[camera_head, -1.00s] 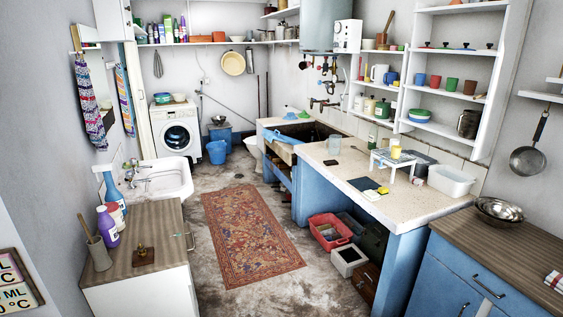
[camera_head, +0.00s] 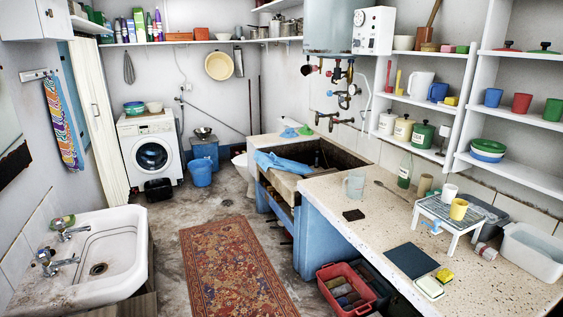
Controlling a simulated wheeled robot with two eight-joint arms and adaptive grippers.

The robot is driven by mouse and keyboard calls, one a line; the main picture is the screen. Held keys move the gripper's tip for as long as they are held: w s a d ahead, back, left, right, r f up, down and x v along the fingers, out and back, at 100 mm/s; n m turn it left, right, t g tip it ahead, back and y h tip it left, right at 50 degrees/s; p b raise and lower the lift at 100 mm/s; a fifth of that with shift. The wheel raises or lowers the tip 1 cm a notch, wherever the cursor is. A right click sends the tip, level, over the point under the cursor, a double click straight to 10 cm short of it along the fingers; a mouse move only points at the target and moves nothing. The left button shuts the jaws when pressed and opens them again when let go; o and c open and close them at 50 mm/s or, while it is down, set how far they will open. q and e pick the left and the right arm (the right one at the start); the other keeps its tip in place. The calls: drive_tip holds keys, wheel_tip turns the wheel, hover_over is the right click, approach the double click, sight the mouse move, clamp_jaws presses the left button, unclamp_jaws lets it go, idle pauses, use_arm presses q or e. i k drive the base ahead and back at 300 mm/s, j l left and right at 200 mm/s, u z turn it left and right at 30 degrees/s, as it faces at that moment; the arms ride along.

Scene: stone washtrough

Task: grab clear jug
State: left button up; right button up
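A clear jug (camera_head: 354,185) stands upright on the speckled stone counter (camera_head: 350,217), near the counter's left end beside the trough. It looks see-through and greyish, and nothing hides it. A white jug (camera_head: 421,85) on the wall shelf is opaque. Neither of my grippers shows in the head view.
The stone trough (camera_head: 335,158) with a blue cloth (camera_head: 283,165) adjoins the counter. A patterned rug (camera_head: 235,265) covers clear floor; a red crate (camera_head: 347,290) sits under the counter.

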sight(357, 178)
drive_tip(key=i+z, duration=0.2)
drive_tip(key=i, duration=0.2)
drive_tip(key=i+j+z, duration=0.2)
drive_tip(key=i, duration=0.2)
drive_tip(key=i+j+z, duration=0.2)
drive_tip(key=i, duration=0.15)
drive_tip(key=l, duration=0.1)
